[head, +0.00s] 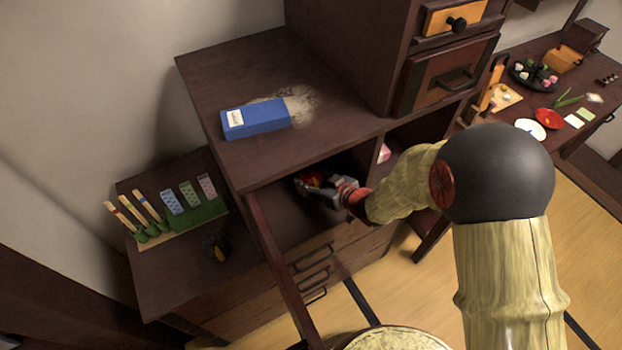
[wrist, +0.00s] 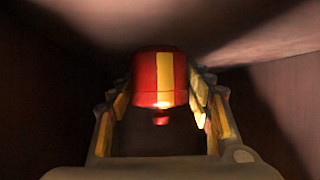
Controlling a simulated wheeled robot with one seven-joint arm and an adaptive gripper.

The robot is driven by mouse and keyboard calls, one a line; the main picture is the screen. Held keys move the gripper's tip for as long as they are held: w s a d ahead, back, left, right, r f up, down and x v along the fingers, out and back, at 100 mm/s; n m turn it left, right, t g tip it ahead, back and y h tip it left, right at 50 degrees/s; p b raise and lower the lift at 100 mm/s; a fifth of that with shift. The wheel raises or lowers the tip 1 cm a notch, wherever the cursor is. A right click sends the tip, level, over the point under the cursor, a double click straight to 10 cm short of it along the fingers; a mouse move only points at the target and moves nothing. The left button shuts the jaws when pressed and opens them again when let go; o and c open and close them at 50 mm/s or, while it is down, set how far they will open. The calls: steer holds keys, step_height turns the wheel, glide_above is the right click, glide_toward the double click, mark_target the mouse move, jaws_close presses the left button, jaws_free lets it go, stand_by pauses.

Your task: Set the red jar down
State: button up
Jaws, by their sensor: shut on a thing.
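The red jar (wrist: 146,78) has a yellow vertical band and sits between the fingers of my gripper (wrist: 158,95) in the wrist view. The fingers are shut on it from both sides. In the head view my gripper (head: 318,184) reaches into a dark open compartment of the wooden cabinet (head: 190,75), and a bit of the red jar (head: 312,177) shows at its tip. Whether the jar's base touches the compartment floor cannot be told.
The compartment walls (wrist: 285,95) stand close on both sides. A cabinet door (head: 275,265) hangs open at the left. A blue box (head: 256,119) lies on the cabinet top by a pale spill (head: 298,103). A lower shelf at left holds a green stand (head: 205,213).

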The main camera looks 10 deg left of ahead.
steer(key=o, duration=1.3)
steer(key=shift+o, duration=0.2)
steer(key=shift+r, duration=0.1)
steer(key=shift+s+d+r, duration=0.15)
steer(key=shift+r, duration=0.05)
steer(key=p+v, duration=0.4)
steer(key=v, duration=0.7)
steer(key=shift+s+d+p, duration=0.15)
steer(key=shift+d+p, duration=0.1)
steer(key=shift+p, duration=0.1)
